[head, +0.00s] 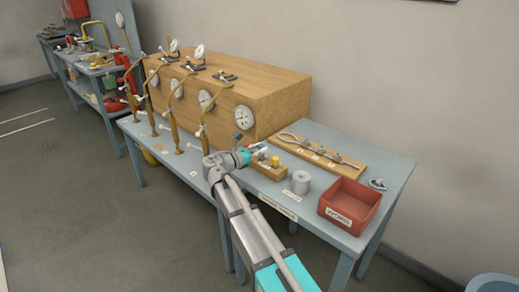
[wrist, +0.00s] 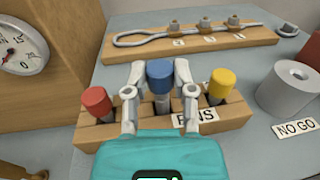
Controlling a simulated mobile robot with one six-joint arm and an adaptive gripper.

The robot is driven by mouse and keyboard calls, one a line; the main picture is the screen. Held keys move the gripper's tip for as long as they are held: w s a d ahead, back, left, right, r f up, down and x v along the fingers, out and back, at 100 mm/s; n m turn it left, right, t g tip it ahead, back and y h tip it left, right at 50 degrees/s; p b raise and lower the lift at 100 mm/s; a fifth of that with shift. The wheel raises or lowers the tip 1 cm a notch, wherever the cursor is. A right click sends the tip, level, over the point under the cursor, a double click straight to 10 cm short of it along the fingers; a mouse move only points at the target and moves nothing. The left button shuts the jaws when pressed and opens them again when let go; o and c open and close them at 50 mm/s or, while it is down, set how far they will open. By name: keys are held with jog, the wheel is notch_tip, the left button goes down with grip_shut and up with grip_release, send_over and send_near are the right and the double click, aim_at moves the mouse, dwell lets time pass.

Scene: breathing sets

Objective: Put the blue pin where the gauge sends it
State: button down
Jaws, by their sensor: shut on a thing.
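The blue pin (wrist: 159,71) stands upright between the two grey fingers of my gripper (wrist: 158,98), which is shut on it. Its grey shank shows below the blue cap, at the middle of the wooden pin block (wrist: 237,113). I cannot tell whether its lower end is still in the block. The red pin (wrist: 97,100) stands left and the yellow pin (wrist: 221,83) right in the same block. A white dial gauge (wrist: 18,52) shows partly at the left; in the head view several gauges (head: 243,117) line the front of a wooden cabinet (head: 275,105).
A grey cylinder (head: 300,182) with a NO GO label stands right of the block, then a red bin (head: 350,207). A wooden board (head: 345,163) with a metal tool lies behind. Bent brown pipes (head: 178,115) rise along the left of the table.

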jog(key=shift+f+b, duration=0.95)
jog(key=shift+f, duration=0.05)
jog(key=shift+c, duration=1.9)
grip_release()
jog(key=shift+s+a, duration=0.1)
jog(key=v, duration=1.2)
jog(key=shift+r, duration=0.1)
